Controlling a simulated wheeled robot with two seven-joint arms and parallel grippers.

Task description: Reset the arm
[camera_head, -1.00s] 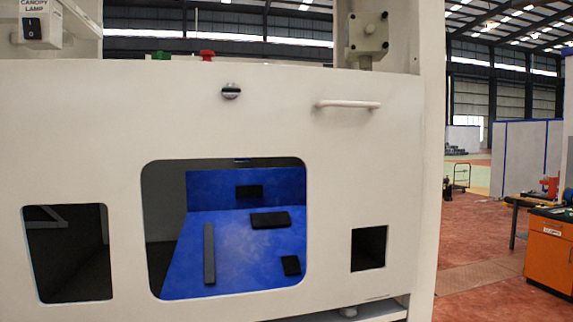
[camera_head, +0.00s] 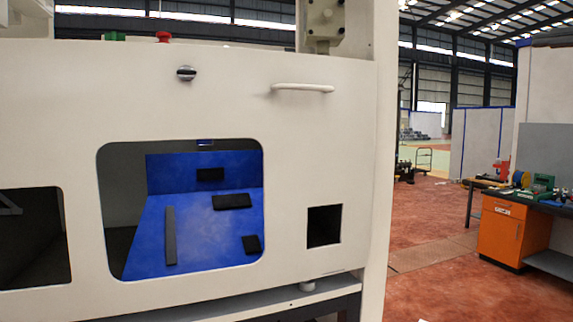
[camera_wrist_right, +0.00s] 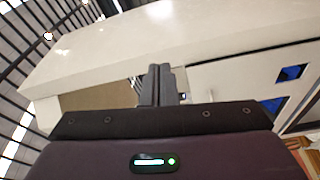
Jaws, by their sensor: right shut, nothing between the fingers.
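My right gripper (camera_wrist_right: 159,84) shows in the right wrist view, with its two grey fingers together and nothing between them. It is apart from the large white machine (camera_wrist_right: 225,35) that fills much of that view. Neither gripper shows in the head view, and my left gripper is in no view. The head view shows the machine's white front panel (camera_head: 225,105) with a large rounded opening. Inside is a blue surface (camera_head: 215,247) with several dark pieces on it.
Right of the machine is open red floor (camera_head: 430,285), then an orange cabinet (camera_head: 511,232).

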